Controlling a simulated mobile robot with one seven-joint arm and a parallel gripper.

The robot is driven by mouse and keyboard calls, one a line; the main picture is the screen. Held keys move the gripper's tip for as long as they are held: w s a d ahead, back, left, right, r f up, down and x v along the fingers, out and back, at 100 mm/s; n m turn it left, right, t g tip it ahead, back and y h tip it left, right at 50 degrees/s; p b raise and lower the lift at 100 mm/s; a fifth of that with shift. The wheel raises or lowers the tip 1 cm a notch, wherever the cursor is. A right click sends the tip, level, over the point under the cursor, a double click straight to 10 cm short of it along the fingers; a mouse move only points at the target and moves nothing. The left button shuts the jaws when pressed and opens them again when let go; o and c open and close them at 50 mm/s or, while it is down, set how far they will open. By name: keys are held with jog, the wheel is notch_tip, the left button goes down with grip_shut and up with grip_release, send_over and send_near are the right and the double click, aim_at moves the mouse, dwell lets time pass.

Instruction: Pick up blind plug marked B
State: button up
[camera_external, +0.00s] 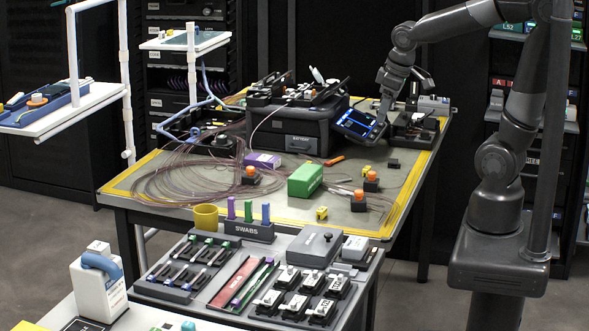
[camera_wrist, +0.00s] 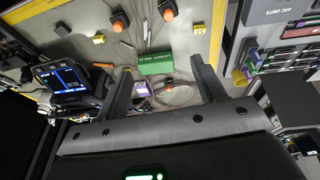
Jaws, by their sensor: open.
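No letter B can be read in either view, so I cannot tell which piece is the plug marked B. Small block-like pieces lie on the grey work table (camera_external: 285,207): a yellow one (camera_external: 321,213) near the front edge, another yellow one (camera_external: 367,170) and a black one (camera_external: 393,163) toward the right. In the wrist view yellow pieces (camera_wrist: 98,39) (camera_wrist: 198,29) and a black piece (camera_wrist: 62,30) lie beyond the fingers. My gripper (camera_external: 384,115) is above the table's back right, beside the tilted screen. Its fingers (camera_wrist: 162,66) are apart with nothing held between them.
A green box (camera_external: 305,180) and orange-topped black pieces (camera_external: 371,181) stand mid-table among loose fibre coils (camera_external: 185,165). The splicer's lit screen (camera_external: 360,125) is close to my gripper. A swab holder (camera_external: 249,231) and tool trays (camera_external: 195,266) stand in front.

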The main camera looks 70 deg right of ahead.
jog(key=w+d+f+g, duration=0.2)
jog(key=w+d+f, duration=0.3)
jog(key=d+f, duration=0.25)
jog(key=g+y, duration=0.1)
send_near(372, 172)
jog(key=shift+w+a+f+n, duration=0.15)
jog(key=shift+a+f+n, duration=0.05)
jog(key=shift+a+n, duration=0.1)
jog(key=f, duration=1.1)
jog(key=shift+d, duration=0.2)
jog(key=c, duration=1.1)
